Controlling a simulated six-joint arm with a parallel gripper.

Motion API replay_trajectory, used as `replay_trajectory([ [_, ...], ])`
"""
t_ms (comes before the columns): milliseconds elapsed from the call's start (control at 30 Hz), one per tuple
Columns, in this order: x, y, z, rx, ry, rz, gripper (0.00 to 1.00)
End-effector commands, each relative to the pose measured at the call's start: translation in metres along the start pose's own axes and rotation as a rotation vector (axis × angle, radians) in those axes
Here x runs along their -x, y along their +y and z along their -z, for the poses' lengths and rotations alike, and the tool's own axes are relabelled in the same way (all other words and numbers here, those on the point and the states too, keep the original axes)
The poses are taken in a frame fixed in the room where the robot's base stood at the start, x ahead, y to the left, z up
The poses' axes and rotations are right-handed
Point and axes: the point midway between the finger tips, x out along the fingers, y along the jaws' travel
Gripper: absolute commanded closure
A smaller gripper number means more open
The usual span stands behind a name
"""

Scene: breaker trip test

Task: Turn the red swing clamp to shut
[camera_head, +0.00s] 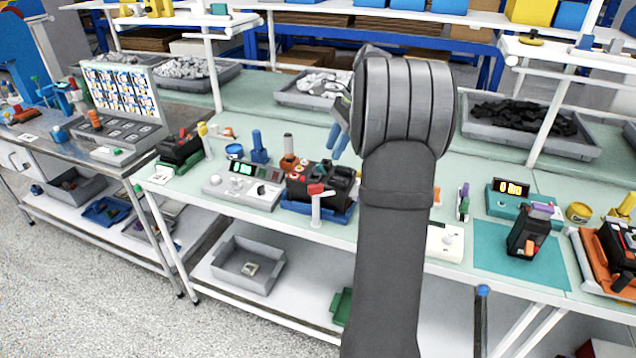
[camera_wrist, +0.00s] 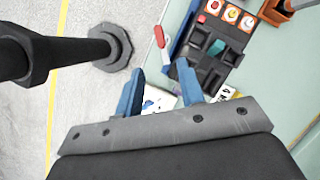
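The red swing clamp (camera_head: 317,190) is a red-topped arm on a pale post, at the front left of a black test fixture (camera_head: 335,182) in a blue tray. In the wrist view the clamp (camera_wrist: 160,37) lies beyond my fingertips, beside the fixture (camera_wrist: 215,52); its red end points away from my gripper. My gripper (camera_head: 336,139) is above and behind the fixture in the head view, partly hidden by my arm. In the wrist view my gripper (camera_wrist: 155,77) has its two blue fingers apart, with nothing gripped between them. It does not touch the clamp.
A grey meter box (camera_head: 243,186) with a green display stands left of the fixture. A teal meter (camera_head: 512,194) and a black device (camera_head: 526,237) on a teal mat are at the right. Blue and orange pegs stand behind. A grey bin (camera_head: 248,266) is on the lower shelf.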

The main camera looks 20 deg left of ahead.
Motion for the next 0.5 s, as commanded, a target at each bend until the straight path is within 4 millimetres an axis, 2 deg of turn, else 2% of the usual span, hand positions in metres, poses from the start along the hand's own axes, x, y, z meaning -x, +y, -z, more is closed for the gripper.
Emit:
replay_trajectory([
  [33,-0.012,0.001,-0.001,0.0,-0.002,-0.004,0.65],
  [300,-0.071,0.001,-0.001,0.0,-0.002,-0.005,0.65],
  [500,-0.103,0.001,0.0,0.0,-0.002,-0.003,0.65],
])
